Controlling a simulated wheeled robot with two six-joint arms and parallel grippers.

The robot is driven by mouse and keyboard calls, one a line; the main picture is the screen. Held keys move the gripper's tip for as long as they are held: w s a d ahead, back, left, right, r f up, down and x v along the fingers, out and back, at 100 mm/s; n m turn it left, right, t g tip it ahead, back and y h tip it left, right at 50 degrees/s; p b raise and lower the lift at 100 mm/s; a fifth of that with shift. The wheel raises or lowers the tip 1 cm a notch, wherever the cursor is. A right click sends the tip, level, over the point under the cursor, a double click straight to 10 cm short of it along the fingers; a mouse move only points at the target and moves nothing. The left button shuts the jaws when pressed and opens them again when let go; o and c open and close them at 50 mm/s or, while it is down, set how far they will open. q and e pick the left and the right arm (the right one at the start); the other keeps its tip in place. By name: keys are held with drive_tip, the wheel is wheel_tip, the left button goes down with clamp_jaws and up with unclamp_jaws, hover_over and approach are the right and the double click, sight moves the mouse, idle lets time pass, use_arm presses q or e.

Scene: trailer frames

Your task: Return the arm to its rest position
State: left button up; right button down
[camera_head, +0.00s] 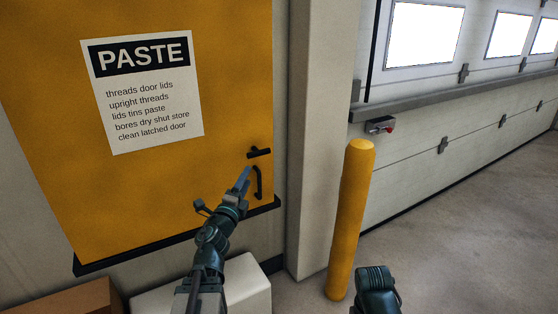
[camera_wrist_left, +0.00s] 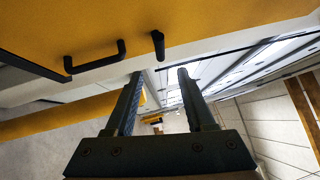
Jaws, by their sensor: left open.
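My left arm reaches up from the bottom of the head view toward a yellow cabinet door (camera_head: 50,110). My left gripper (camera_head: 244,178) is at its end, close to the door's black pull handle (camera_head: 258,183) and below the black latch lever (camera_head: 259,152). In the left wrist view my left gripper (camera_wrist_left: 160,80) has its two fingers apart with nothing between them. There the handle (camera_wrist_left: 95,62) is left of the fingers and the lever (camera_wrist_left: 158,45) is just beyond the gap. Only a dark part of my right arm shows at the bottom of the head view; its gripper is out of frame.
A PASTE notice (camera_head: 150,90) is on the door. A white block (camera_head: 250,285) and a brown box (camera_head: 75,300) stand below it. A yellow post (camera_head: 350,220) stands right of a pale pillar (camera_head: 322,120). Open floor (camera_head: 470,230) lies before the white sectional door (camera_head: 440,130).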

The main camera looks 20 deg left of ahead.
use_arm(q)
drive_tip(key=s+d+f+n+g+y, duration=0.35)
drive_tip(key=d+f+n+g, duration=0.9)
drive_tip(key=f, duration=0.55)
drive_tip(key=s+d+f+n+g+h, duration=0.1)
drive_tip(key=s+d+f+g+h, duration=0.1)
drive_tip(key=s+d, duration=0.6)
drive_tip(key=s+d+f+n+g+h, duration=0.1)
drive_tip(key=s+d+f+g, duration=0.4)
drive_tip(key=s+d, duration=0.3)
drive_tip(key=shift+s+g+h, duration=0.35)
drive_tip(key=shift+s, duration=0.55)
drive_tip(key=shift+f, duration=0.1)
